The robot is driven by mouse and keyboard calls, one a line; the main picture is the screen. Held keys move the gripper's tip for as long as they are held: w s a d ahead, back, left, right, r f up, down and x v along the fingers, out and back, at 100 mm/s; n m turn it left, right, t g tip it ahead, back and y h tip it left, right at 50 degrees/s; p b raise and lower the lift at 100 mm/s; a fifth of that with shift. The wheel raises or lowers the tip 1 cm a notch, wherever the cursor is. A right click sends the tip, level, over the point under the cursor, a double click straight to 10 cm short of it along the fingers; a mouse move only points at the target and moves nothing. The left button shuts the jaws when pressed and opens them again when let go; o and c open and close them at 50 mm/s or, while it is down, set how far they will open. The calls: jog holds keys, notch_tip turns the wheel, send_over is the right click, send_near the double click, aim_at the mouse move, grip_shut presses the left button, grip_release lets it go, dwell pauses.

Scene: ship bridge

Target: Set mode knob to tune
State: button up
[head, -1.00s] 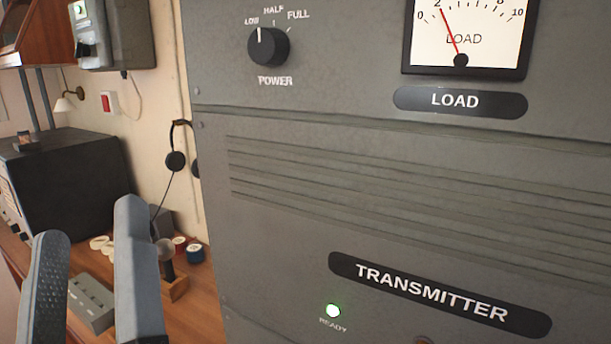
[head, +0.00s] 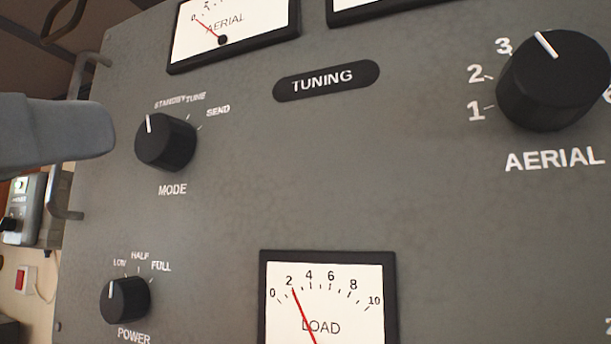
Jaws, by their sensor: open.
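The mode knob (head: 166,142) is a black round knob on the grey transmitter panel, left of centre in the head view. Its white pointer line points up, at the STANDBY end of the scale. The TUNE mark lies up and to the right of the knob, between STANDBY and SEND. My gripper (head: 85,130) reaches in from the left edge, and one grey finger shows clearly. The fingertip appears just left of the knob, with a small gap between them in the picture. The gripper is open and holds nothing visible; its other finger cannot be made out.
The power knob (head: 125,299) sits below, pointing at LOW. A large aerial knob (head: 553,80) stands out at upper right. The load meter (head: 328,300) is at bottom centre and the aerial meter (head: 232,32) above. Metal handles (head: 62,190) line the panel's left edge.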

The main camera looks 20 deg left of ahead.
aim_at(151, 143)
jog(key=p+x, duration=0.3)
jog(key=x, duration=0.3)
jog(key=shift+w, duration=0.3)
jog(key=shift+w+r, duration=0.15)
jog(key=shift+w, duration=0.45)
grip_shut()
